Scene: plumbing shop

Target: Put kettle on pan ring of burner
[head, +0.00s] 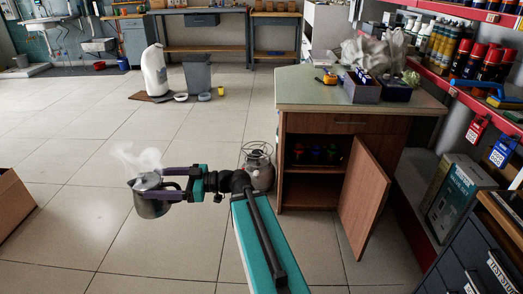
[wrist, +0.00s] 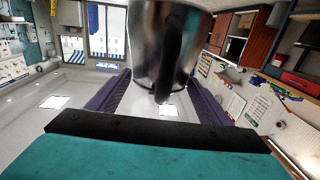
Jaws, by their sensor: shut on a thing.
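A shiny metal kettle (head: 152,207) hangs in the air at the left of my arm in the head view, with pale steam above it. It looks roughly upright. My gripper (head: 159,184) is shut on it, with a dark finger along each side. In the wrist view the kettle (wrist: 168,45) fills the top middle, its dark handle facing the camera, between my purple fingers (wrist: 160,90). The burner (head: 258,172) is a round unit on the floor beside the cabinet, with the wire pan ring (head: 257,150) on top. My arm partly covers the burner's left side.
A wooden cabinet (head: 362,124) with its door (head: 363,200) swung open stands right of the burner. Red shelving with cans is at the far right. A cardboard box (head: 12,208) sits at the left edge. The tiled floor (head: 90,130) between is clear.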

